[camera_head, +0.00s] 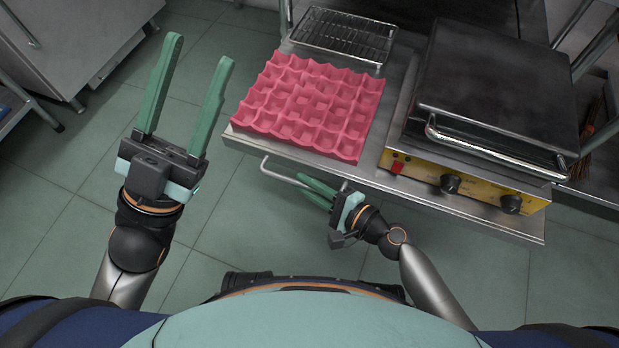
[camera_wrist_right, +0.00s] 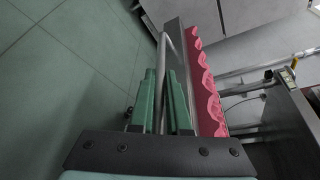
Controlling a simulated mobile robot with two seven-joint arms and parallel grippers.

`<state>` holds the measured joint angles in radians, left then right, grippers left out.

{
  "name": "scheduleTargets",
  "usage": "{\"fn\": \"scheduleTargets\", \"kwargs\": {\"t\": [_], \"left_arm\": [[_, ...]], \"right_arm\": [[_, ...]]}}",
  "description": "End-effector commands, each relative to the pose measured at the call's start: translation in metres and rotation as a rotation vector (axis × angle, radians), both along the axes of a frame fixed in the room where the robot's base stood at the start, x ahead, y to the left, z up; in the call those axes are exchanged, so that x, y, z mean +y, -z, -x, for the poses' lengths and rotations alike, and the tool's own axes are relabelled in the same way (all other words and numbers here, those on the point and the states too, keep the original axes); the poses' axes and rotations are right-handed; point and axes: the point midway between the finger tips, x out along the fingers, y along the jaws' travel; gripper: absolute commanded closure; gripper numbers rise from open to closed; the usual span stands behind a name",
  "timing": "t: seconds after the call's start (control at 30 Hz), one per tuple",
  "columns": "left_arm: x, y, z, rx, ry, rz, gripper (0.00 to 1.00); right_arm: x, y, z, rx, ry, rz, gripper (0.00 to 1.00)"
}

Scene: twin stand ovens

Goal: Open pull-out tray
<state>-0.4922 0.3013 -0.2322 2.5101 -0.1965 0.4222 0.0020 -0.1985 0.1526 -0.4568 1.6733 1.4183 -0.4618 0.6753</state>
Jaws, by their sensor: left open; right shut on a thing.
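The pull-out tray's handle (camera_head: 279,174) is a metal bar below the front edge of the steel table. My right gripper (camera_head: 318,188) is shut on this handle near its right part. In the right wrist view the bar (camera_wrist_right: 164,62) runs between the green fingers of my right gripper (camera_wrist_right: 163,98). The tray's body is hidden under the tabletop in the head view. My left gripper (camera_head: 195,72) is open and empty, raised in front of and left of the table.
A pink egg-crate tray (camera_head: 308,103) lies on the steel tabletop (camera_head: 375,180), with a wire rack (camera_head: 343,37) behind it. A contact grill (camera_head: 489,95) with a yellow control panel stands on the right. Tiled floor (camera_head: 230,225) is clear in front at left.

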Motion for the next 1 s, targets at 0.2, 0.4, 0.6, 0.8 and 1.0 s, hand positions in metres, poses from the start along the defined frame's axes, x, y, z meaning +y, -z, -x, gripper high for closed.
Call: {"fn": "scheduleTargets", "kwargs": {"t": [0.2,0.4,0.6,0.8,1.0], "left_arm": [[0.0,0.0,0.0,0.001,-0.002,0.001,0.5],[0.0,0.0,0.0,0.001,-0.002,0.002,0.5],[0.0,0.0,0.0,0.002,-0.002,0.002,0.5],[0.0,0.0,0.0,0.002,-0.002,0.002,0.5],[0.0,-0.002,0.0,0.002,-0.001,0.002,0.5]], "right_arm": [[0.0,0.002,0.001,0.003,-0.001,0.002,1.0],[0.0,0.002,0.001,0.003,-0.001,0.002,0.75],[0.0,0.001,0.0,0.001,0.0,0.001,0.55],[0.0,0.0,0.0,0.0,0.001,0.001,0.55],[-0.013,-0.003,0.01,0.002,0.002,0.002,0.55]]}}
